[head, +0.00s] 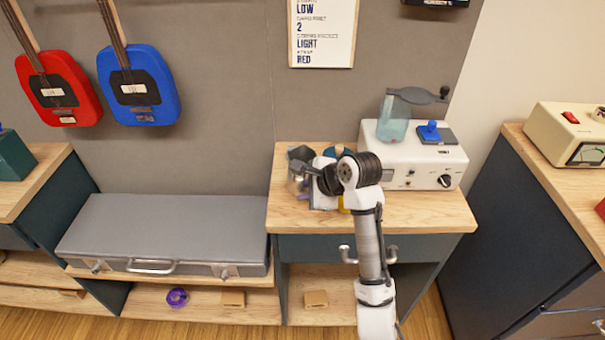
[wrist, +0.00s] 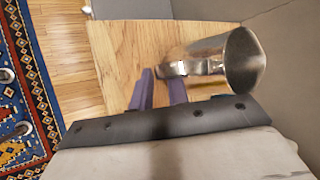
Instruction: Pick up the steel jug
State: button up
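The steel jug (wrist: 232,62) is a shiny metal vessel with a handle. In the wrist view it is at the upper right, its handle (wrist: 172,70) pointing left toward my fingertips. My gripper (wrist: 158,82) has two purple fingers with a gap between them and wood showing through. The handle's end is at the fingertips and overlaps the right finger; I cannot tell whether they touch. In the head view the jug (head: 297,181) is at the left end of the wooden counter, with my gripper (head: 308,194) just to its right. My wrist hides part of that area.
The wooden counter (head: 420,213) also holds a white machine (head: 415,166) with a translucent teal container (head: 393,122). Dark and yellow items are partly hidden behind my arm. A grey wall stands directly behind. A grey case (head: 170,225) lies lower left.

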grip_shut()
jog(key=shift+r, duration=0.2)
